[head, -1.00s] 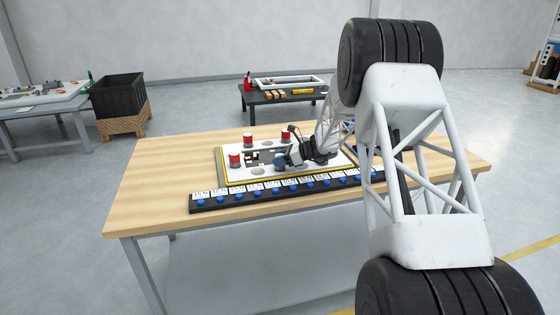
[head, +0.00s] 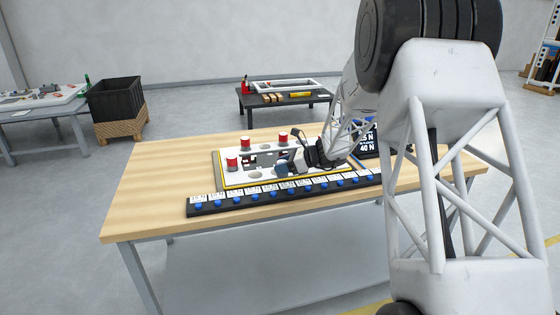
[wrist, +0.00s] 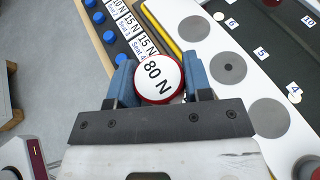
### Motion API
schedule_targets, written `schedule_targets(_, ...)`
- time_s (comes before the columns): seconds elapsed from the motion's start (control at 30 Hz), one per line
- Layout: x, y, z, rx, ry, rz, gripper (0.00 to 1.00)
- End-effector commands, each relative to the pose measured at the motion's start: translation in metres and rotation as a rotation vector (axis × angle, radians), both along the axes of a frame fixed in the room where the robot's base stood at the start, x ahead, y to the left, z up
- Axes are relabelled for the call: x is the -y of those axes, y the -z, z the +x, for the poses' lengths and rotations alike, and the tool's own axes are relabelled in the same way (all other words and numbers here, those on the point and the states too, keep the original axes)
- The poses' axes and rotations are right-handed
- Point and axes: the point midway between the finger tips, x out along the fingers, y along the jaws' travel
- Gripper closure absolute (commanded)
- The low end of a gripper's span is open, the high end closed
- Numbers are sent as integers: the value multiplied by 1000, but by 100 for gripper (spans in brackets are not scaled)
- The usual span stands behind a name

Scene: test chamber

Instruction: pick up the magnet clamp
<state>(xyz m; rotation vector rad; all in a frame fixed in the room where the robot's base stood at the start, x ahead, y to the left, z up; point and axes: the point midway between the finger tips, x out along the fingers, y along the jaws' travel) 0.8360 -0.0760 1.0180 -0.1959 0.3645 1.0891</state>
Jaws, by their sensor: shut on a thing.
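The magnet clamp (wrist: 158,78) is a round red piece with a white top marked "80 N". In the wrist view it sits between the two blue fingers of my gripper (wrist: 159,72), which are shut on it. In the head view my gripper (head: 290,165) is over the front part of the white plate (head: 232,180), and the held clamp is hidden or too small to make out there. I cannot tell whether the clamp touches the surface below. Three other red clamps with white tops stand on the plate (head: 232,163) (head: 246,144) (head: 283,138).
A dark strip (head: 250,203) with labelled seats and blue knobs runs along the plate's front. A dark display (head: 368,145) stands at right. The left of the wooden table (head: 150,190) is clear.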

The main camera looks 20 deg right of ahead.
Motion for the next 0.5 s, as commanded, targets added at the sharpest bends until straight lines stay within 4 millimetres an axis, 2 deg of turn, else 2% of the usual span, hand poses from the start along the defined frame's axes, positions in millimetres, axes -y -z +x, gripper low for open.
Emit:
schedule_targets(0.2, -3, -4, -32, 1, 0, 0, 88)
schedule_targets(0.5, -5, -6, -56, 1, 0, 0, 88)
